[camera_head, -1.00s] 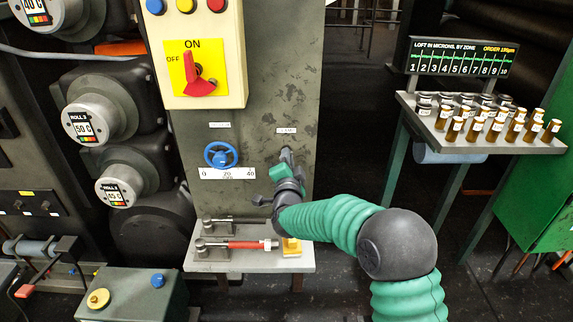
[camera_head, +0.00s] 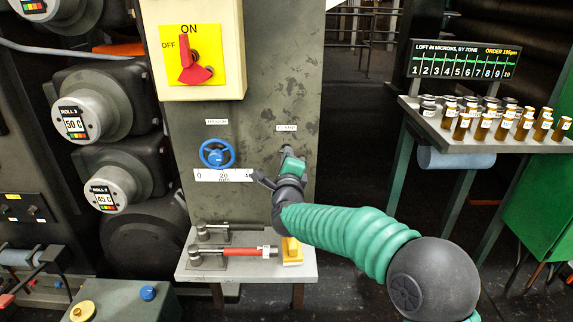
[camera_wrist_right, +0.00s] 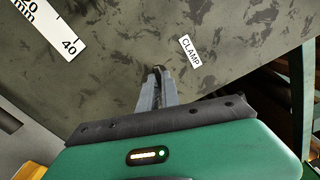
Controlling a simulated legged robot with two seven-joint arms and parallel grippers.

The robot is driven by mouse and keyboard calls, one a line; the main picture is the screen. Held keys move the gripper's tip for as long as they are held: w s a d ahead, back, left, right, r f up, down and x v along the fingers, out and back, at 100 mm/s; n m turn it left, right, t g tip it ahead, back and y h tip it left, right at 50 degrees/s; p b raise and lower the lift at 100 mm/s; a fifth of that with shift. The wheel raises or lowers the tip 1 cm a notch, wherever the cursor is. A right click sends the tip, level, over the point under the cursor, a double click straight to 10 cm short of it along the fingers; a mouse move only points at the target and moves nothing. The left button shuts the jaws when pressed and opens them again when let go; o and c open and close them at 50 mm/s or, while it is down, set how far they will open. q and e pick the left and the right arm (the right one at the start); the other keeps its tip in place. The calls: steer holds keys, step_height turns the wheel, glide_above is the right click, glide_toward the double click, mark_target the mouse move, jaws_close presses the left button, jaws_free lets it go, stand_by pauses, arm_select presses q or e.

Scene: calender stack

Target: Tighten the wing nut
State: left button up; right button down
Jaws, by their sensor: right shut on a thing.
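My right gripper (camera_head: 287,150) reaches up to the grey panel just below the CLAMP label (camera_head: 286,127). In the right wrist view its two fingers (camera_wrist_right: 157,78) are close together, shut on a small dark piece (camera_wrist_right: 158,69) at the panel, which I take to be the wing nut. The fingers hide most of it, so its wings and angle cannot be made out. The CLAMP label also shows in the right wrist view (camera_wrist_right: 190,51), right of the fingertips. My left gripper is not in view.
A blue handwheel (camera_head: 217,153) and a white scale (camera_head: 222,175) are left of the gripper. Below is a shelf (camera_head: 240,273) with a red-handled tool (camera_head: 243,251) and a yellow block (camera_head: 291,251). A red switch (camera_head: 192,68) is above. Bottles stand on a rack (camera_head: 455,138) at right.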

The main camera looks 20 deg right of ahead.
steer(key=shift+d+f+m+b, duration=0.1)
steer(key=shift+f+m+b, duration=0.3)
steer(key=shift+m, duration=0.3)
steer(key=shift+r, duration=0.1)
steer(key=c, duration=1.6)
jaws_free()
steer(key=shift+d, duration=0.1)
steer(key=shift+o, duration=0.2)
steer(key=shift+r, duration=0.1)
steer(key=p+v, duration=0.3)
steer(key=v, duration=1.4)
